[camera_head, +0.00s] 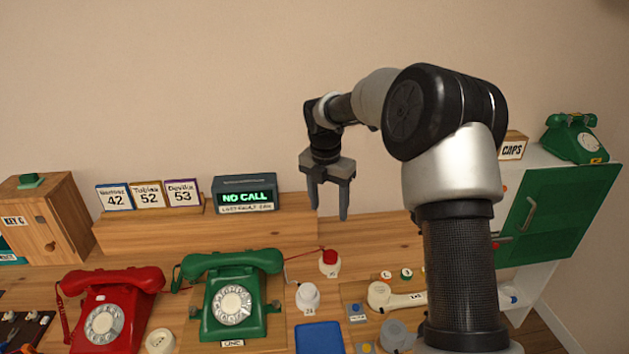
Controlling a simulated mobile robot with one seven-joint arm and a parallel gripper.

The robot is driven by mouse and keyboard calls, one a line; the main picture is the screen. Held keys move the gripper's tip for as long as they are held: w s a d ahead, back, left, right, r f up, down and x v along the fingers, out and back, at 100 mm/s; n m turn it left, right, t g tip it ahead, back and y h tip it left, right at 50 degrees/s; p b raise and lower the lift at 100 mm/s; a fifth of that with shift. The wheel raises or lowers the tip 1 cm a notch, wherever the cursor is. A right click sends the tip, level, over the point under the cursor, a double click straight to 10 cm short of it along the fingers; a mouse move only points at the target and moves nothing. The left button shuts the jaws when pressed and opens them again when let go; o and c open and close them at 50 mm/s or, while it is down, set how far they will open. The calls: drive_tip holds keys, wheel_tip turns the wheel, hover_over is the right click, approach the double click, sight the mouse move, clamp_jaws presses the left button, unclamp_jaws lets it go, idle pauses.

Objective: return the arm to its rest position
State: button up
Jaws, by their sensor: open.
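My gripper (329,205) hangs at the end of my arm, fingers pointing down. It is open and empty, in the air above the back of the wooden desk, right of the display box. My arm rises at the right of the view, bends at a high elbow and reaches left to the gripper. The lower part of the arm hides some of the desk and the area before the green cabinet.
A red phone (108,315) and a green phone (232,300) stand on the desk (375,245). A NO CALL display (245,194) and number cards (149,194) stand on a raised shelf. A wooden cabinet (45,220) is left; a green-door cabinet (550,215) is right.

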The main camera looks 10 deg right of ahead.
drive_tip(key=s+r+m+t+p, duration=0.2)
drive_tip(key=s+r+m+p, duration=0.2)
drive_tip(key=s+r+m, duration=1)
drive_tip(key=s+r+m+t+p, duration=0.1)
drive_tip(key=s+r+m, duration=0.3)
drive_tip(key=s+m, duration=0.3)
drive_tip(key=s+d+r+m+t+p, duration=0.1)
drive_tip(key=s+r+m, duration=0.3)
drive_tip(key=s, duration=1)
drive_tip(key=m+p, duration=0.1)
drive_tip(key=m, duration=0.2)
drive_tip(key=shift+s+d+y, duration=0.2)
drive_tip(key=shift+s+y, duration=0.15)
drive_tip(key=shift+y, duration=0.05)
